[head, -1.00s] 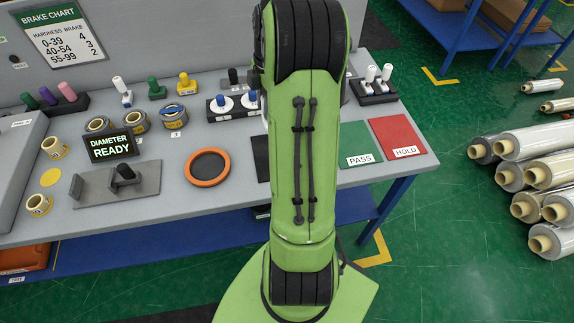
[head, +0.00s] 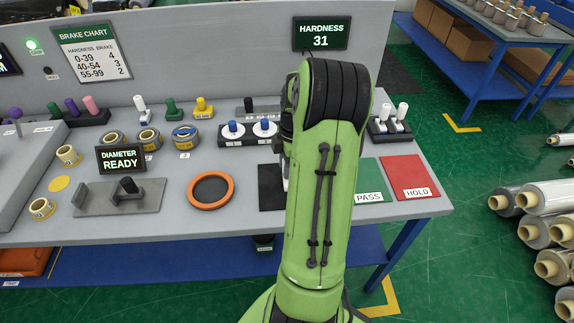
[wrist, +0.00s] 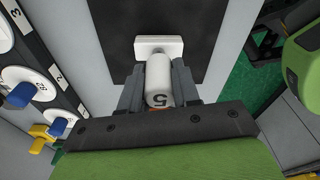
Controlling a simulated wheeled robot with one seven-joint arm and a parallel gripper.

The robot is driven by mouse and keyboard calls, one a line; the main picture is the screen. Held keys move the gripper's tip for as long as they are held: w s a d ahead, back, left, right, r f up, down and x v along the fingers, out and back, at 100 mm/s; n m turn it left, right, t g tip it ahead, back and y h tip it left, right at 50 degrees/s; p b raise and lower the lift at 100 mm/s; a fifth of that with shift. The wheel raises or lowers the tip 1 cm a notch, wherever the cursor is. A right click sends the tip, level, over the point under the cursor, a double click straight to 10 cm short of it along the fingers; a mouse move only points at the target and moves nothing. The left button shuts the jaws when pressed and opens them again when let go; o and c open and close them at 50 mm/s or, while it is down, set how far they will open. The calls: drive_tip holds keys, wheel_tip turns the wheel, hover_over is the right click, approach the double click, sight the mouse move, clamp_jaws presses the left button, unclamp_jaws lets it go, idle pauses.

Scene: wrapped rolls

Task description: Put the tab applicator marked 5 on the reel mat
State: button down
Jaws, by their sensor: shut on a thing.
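The white tab applicator marked 5 (wrist: 160,72) is between the fingers of my gripper (wrist: 159,84) in the wrist view. Its printed 5 faces the camera and its wide white foot (wrist: 158,48) points away from it. The gripper is shut on it. The foot overlaps a dark mat (wrist: 204,30), which I take for the reel mat; I cannot tell whether they touch. In the head view part of this dark mat (head: 270,187) shows left of my arm, which hides the gripper and most of the applicator.
A holder with white discs and blue knobs (head: 248,140) stands behind the mat. The green PASS mat (head: 369,178) and red HOLD mat (head: 407,176) lie to its right. An orange-rimmed dish (head: 211,190) lies to its left. A stand with white-handled pieces (head: 391,125) is behind PASS.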

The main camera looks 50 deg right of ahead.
drive_tip(key=shift+f, duration=0.15)
drive_tip(key=c, duration=0.8)
unclamp_jaws()
drive_tip(key=r+p, duration=0.1)
drive_tip(key=r, duration=0.3)
drive_tip(key=r+p, duration=0.1)
drive_tip(key=r, duration=0.3)
drive_tip(key=s+d+r+p, duration=0.1)
drive_tip(key=r, duration=0.3)
drive_tip(key=shift+r, duration=0.2)
drive_tip(key=w+a+r+m+t+h, duration=0.1)
drive_tip(key=a+r+m, duration=0.25)
drive_tip(key=a, duration=0.75)
drive_tip(key=a+r+m+t+h, duration=0.15)
drive_tip(key=a+r, duration=0.35)
drive_tip(key=a, duration=0.6)
drive_tip(key=s+a+f+m+t+y, duration=0.1)
drive_tip(key=s+a+f+m+t, duration=0.1)
drive_tip(key=s+a+m, duration=0.3)
drive_tip(key=s+a, duration=0.4)
drive_tip(key=shift+a, duration=0.4)
